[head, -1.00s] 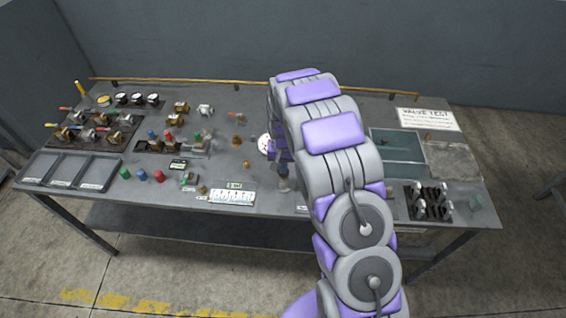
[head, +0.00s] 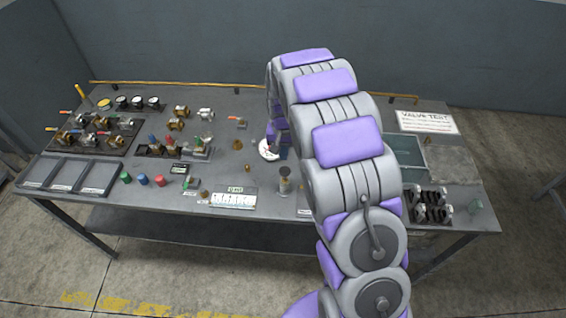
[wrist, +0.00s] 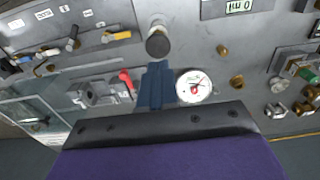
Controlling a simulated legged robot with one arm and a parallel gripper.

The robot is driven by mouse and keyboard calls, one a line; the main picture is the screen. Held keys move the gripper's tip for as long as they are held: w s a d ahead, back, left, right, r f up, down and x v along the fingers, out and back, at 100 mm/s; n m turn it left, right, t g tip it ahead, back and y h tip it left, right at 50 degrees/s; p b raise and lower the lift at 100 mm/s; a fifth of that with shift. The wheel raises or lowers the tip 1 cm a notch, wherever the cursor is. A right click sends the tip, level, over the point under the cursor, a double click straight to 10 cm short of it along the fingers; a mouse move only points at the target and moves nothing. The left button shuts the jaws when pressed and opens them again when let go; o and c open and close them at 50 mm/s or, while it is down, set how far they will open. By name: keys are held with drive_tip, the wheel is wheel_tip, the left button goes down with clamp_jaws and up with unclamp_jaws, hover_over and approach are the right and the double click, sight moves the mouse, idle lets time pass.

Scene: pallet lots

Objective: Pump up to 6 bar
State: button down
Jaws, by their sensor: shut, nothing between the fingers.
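The hand pump (head: 284,183) stands upright near the bench's front edge, and its round dark-grey knob (wrist: 158,42) shows in the wrist view. The white-faced gauge (wrist: 193,85) has a red needle, but its reading is too small to tell; it also shows in the head view (head: 268,151). In the head view my gripper (head: 281,152) is partly hidden by my arm. A red-handled valve (wrist: 126,79) lies left of the fingers.
A digital display and label card (head: 233,198) lie left of the pump. Valves, coloured caps and empty trays (head: 60,173) fill the left side. A water tank (head: 409,150) and a black rack (head: 428,205) stand at the right. A yellow pipe (head: 200,84) runs along the back.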

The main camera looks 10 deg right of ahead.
wheel_tip(320, 180, up, 4)
drive_tip(key=shift+d, duration=0.15)
idle(2.7)
